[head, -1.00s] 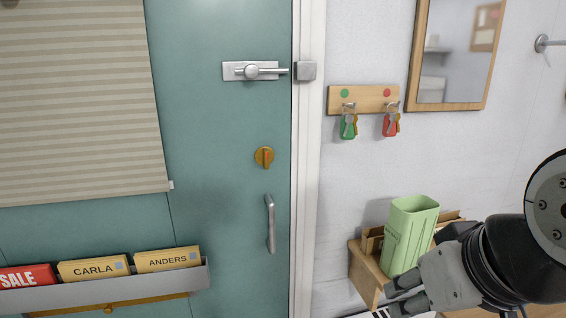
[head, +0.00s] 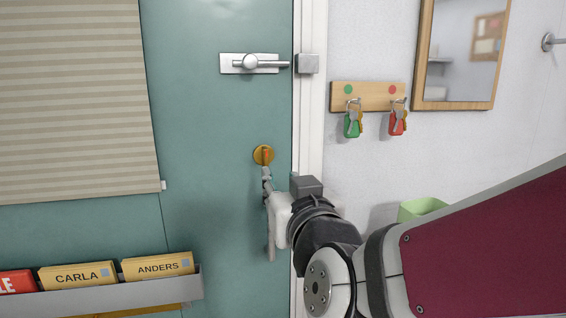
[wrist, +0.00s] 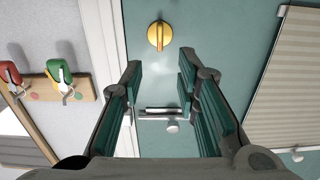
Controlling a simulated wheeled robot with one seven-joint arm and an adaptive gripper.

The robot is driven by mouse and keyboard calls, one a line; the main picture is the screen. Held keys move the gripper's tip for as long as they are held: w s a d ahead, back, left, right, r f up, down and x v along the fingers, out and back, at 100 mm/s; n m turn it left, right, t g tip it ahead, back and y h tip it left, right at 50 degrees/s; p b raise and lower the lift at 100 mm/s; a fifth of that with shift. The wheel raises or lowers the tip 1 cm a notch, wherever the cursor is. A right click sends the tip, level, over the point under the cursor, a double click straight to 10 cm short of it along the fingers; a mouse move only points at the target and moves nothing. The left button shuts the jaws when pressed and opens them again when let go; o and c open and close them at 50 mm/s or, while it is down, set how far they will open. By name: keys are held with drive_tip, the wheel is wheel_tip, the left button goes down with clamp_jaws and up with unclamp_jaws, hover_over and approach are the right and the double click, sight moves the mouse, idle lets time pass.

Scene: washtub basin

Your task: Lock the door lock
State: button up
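The door lock, a round brass thumb-turn (head: 263,154) on the teal door (head: 190,120), sits between the slide bolt above and the pull handle below. Its raised grip stands upright. My gripper (head: 267,174) is just below the lock in the head view, its fingers seen edge-on. In the wrist view, which is upside down, my gripper (wrist: 160,66) is open and empty. The brass lock (wrist: 159,36) shows whole, beyond the fingertips and near the top middle. No contact is visible there.
A silver slide bolt (head: 250,64) is above the lock, its rod reaching to the catch on the frame. A pull handle (head: 271,250) is partly hidden by my gripper. Keys hang on a wooden rack (head: 368,95) at the right. A letter tray (head: 120,292) is at the lower left.

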sight(267, 158)
drive_tip(key=p+x, duration=0.1)
drive_tip(key=x, duration=1.3)
drive_tip(key=shift+r, duration=0.15)
drive_tip(key=shift+s, duration=0.1)
drive_tip(key=shift+c, duration=0.3)
clamp_jaws()
